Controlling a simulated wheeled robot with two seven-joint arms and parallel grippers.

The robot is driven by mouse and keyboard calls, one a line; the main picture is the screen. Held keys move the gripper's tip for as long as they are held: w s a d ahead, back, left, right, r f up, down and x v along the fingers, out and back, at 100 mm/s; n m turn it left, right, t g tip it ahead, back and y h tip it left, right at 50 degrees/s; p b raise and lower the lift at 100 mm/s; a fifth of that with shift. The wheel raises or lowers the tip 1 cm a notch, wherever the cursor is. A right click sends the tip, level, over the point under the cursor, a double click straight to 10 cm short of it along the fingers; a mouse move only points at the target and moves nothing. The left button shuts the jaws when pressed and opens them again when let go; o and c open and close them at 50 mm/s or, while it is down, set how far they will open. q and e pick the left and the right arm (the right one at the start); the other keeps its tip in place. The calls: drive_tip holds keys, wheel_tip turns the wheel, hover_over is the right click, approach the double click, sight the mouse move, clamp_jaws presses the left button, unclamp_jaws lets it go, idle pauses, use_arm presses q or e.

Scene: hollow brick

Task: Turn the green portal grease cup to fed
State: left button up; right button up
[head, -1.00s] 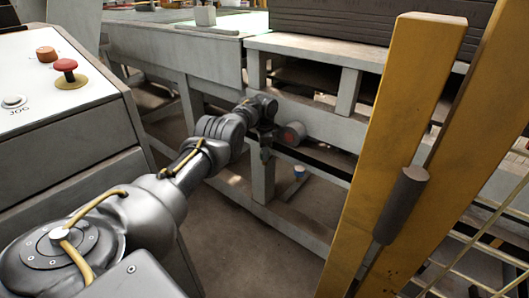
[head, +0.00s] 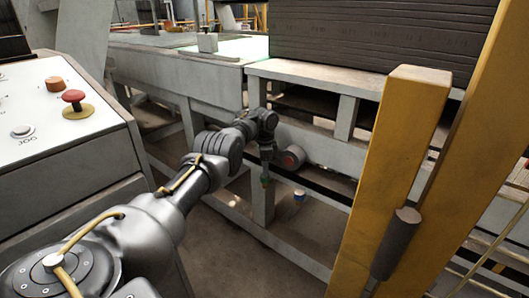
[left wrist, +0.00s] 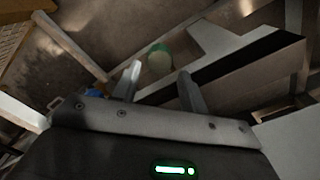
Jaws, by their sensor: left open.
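The green grease cup (left wrist: 159,60) shows in the left wrist view as a round pale-topped cup with a green rim, just beyond and between the fingertips. In the head view a small green patch (head: 264,181) shows just below my left gripper (head: 265,165), against the pale frame leg. My left gripper also shows in the left wrist view (left wrist: 161,74), with its two fingers apart and nothing clearly held. Whether the fingers touch the cup cannot be told. The cup's handle or setting mark is not legible. My right gripper is out of view.
A red round fitting (head: 292,158) sits on the frame beam right of the gripper. A yellow post (head: 393,165) rises at right. A control panel (head: 60,145) with buttons stands at left.

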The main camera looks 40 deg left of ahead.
use_arm(q)
wheel_tip(320, 180, up, 6)
drive_tip(key=p, duration=0.1)
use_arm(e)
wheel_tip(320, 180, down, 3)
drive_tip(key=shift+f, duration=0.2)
use_arm(q)
drive_tip(key=shift+s+a, duration=0.1)
